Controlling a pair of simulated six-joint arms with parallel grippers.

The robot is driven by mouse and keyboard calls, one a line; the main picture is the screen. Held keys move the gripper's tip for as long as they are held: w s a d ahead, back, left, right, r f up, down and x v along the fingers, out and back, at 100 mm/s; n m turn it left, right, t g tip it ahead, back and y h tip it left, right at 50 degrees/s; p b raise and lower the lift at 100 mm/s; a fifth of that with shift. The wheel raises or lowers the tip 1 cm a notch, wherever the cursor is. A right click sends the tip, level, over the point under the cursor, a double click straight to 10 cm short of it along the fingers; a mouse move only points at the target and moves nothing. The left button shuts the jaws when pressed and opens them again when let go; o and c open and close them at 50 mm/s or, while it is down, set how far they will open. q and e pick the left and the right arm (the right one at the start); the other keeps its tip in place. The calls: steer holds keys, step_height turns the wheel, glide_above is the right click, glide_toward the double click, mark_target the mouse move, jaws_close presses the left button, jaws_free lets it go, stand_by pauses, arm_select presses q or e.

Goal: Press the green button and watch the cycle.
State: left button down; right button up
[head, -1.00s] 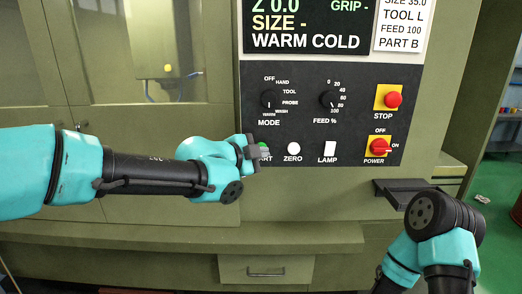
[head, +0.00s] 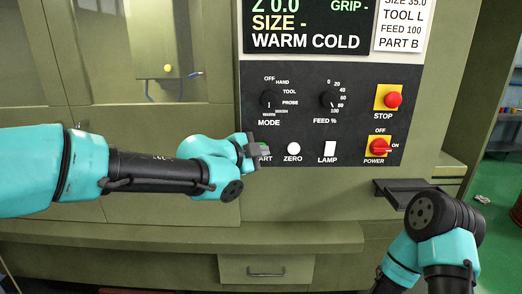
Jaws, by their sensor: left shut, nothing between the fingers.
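The green button (head: 263,146) is on the dark control panel (head: 350,110), above the partly covered START label. Only a small part of it shows behind my left fingertips. My left gripper (head: 259,151) is shut and empty, with its tips in front of the button's lower part. I cannot tell whether they touch it. The screen (head: 307,25) above reads "WARM COLD" and "SIZE -".
The white ZERO button (head: 293,148) and LAMP button (head: 329,149) are just right of my left gripper. The red STOP button (head: 393,99) and POWER switch (head: 378,146) are farther right.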

arm_select(q)
steer(key=shift+w, duration=0.5)
stand_by(1.0)
steer(key=shift+s, duration=1)
steer(key=shift+s, duration=0.15)
steer(key=shift+s, duration=2.4)
stand_by(3.0)
